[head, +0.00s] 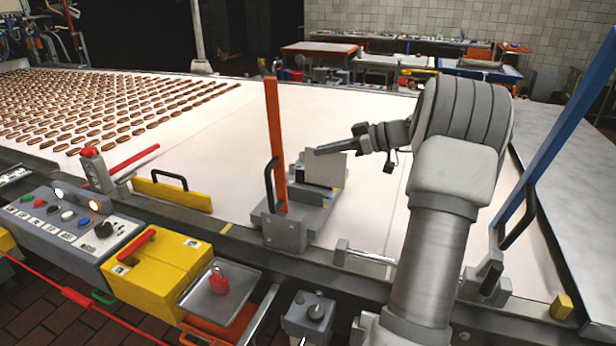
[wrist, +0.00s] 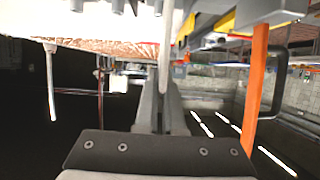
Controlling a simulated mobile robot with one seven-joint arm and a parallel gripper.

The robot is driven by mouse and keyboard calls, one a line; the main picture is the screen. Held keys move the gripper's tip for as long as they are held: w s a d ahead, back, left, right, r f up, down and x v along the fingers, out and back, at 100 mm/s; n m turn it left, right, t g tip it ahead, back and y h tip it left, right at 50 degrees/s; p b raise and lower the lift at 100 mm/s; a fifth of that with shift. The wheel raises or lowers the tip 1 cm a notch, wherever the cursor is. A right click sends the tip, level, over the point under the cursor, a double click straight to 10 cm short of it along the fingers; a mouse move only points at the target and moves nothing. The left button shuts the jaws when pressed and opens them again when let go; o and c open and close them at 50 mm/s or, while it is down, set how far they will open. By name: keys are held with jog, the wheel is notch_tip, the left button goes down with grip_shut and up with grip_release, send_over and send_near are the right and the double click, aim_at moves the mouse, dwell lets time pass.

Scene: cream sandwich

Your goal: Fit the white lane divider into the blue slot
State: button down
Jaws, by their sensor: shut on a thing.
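My gripper (head: 332,148) is shut on the white lane divider (head: 326,170), a pale flat plate held upright by its upper edge. In the wrist view the divider shows edge-on as a thin pale strip (wrist: 166,45) between the grey fingers (wrist: 161,100). In the head view its lower part is over or just behind a grey block fixture (head: 312,213) beside the orange post (head: 273,125); I cannot tell if they touch. A tall blue post (head: 545,150) with a black handle stands at the right on a grey base (head: 487,282). No slot opening is clear.
The orange post also stands at the right of the wrist view (wrist: 258,85). Rows of brown sandwiches cover the belt's left (head: 120,100). The pale belt (head: 225,130) is bare in the middle. A control box (head: 70,225) and yellow box (head: 160,275) line the front.

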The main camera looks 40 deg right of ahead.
aim_at(308, 173)
jog(key=x, duration=0.5)
jog(key=shift+w+f, duration=0.2)
jog(key=shift+f, duration=0.3)
notch_tip(308, 173, down, 4)
jog(key=shift+f, duration=0.1)
jog(key=shift+f+b, duration=0.55)
jog(key=shift+b, duration=0.7)
jog(key=c, duration=1)
grip_release()
jog(key=shift+r+p, duration=0.15)
jog(key=shift+p, duration=0.15)
